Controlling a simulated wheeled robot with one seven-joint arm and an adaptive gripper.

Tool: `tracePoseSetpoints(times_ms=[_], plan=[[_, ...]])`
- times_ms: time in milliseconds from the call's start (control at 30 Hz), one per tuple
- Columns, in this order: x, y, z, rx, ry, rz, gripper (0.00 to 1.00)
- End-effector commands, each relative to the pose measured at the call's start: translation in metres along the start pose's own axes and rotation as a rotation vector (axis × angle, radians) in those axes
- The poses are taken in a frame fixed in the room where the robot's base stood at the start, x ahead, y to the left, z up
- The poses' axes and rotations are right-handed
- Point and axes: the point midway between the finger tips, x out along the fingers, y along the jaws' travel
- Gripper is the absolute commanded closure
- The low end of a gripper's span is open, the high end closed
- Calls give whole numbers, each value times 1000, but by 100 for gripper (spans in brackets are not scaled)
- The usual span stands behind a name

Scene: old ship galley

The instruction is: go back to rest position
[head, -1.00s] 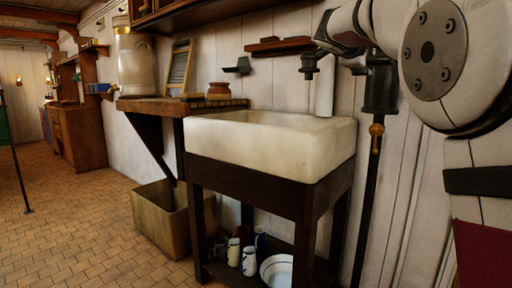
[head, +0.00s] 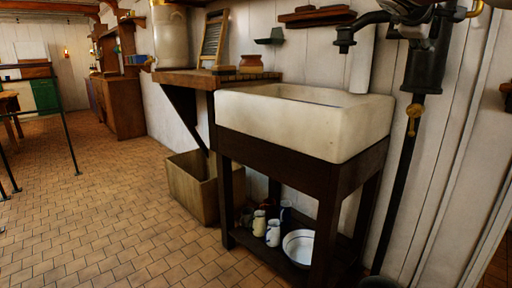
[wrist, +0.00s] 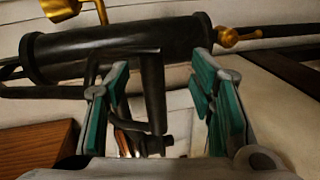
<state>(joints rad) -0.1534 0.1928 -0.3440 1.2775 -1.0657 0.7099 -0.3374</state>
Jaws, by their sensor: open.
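My gripper (wrist: 165,105) shows in the wrist view, with its two green-padded fingers spread apart and nothing held between them. Beyond the fingers is a dark pump cylinder (wrist: 120,50) with brass fittings, and a dark spout hangs from it, seen between the fingers. In the head view the same black pump (head: 428,60) is mounted on the wall at the upper right.
A white sink (head: 290,125) stands on a dark wooden frame with jugs and a bowl (head: 298,246) below. A metal bin (head: 190,190) sits on the floor beside it. A wooden counter (head: 190,78) adjoins the sink. Tiled floor (head: 100,220) at left is open.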

Motion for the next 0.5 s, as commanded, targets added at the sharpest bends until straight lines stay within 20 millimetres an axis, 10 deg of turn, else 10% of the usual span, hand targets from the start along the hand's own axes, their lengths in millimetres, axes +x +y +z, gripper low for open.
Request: tracePoseSetpoints(times_ms=[267, 500], plan=[[-24, -42, 37, 127, -33, -152, 50], [-90, -126, 92, 321, -105, -424, 50]])
